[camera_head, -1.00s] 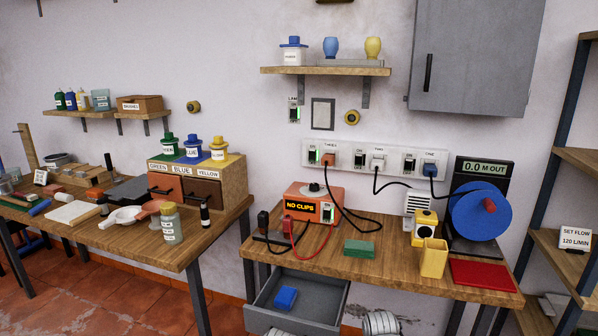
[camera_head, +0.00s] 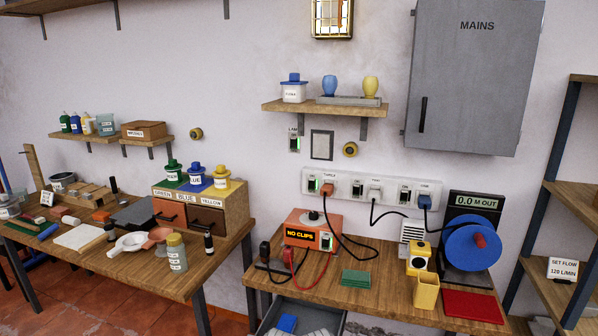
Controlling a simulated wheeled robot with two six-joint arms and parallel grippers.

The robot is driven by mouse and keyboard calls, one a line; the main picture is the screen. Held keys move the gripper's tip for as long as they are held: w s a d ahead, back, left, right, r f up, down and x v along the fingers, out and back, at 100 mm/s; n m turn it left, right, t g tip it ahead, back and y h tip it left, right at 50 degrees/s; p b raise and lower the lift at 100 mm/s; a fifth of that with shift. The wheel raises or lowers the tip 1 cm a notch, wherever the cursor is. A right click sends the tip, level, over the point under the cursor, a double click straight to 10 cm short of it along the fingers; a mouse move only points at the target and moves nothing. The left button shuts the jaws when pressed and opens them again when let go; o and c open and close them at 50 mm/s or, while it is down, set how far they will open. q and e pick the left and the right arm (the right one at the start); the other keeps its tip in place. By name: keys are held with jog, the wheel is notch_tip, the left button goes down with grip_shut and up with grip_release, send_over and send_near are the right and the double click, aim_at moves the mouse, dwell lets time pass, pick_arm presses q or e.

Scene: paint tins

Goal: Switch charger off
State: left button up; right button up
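The charger (camera_head: 302,224) is an orange-red box with a black knob on top and a lit display reading "NO CLIPS". It stands at the left of the right-hand bench. A small switch with a green patch (camera_head: 326,241) is on its front right. Black and red clip leads (camera_head: 291,262) lie in front of it. A black cable runs from near it up to an orange plug (camera_head: 327,189) in the white wall socket strip (camera_head: 350,187). The strip has several rocker switches; the leftmost (camera_head: 312,184) shows green. Neither of my grippers is in view.
A green block (camera_head: 356,277), yellow cup (camera_head: 426,290), red mat (camera_head: 472,306) and blue reel (camera_head: 471,246) are on the right-hand bench. An open grey drawer (camera_head: 341,322) juts out below the charger. A grey MAINS cabinet (camera_head: 470,80) hangs above.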

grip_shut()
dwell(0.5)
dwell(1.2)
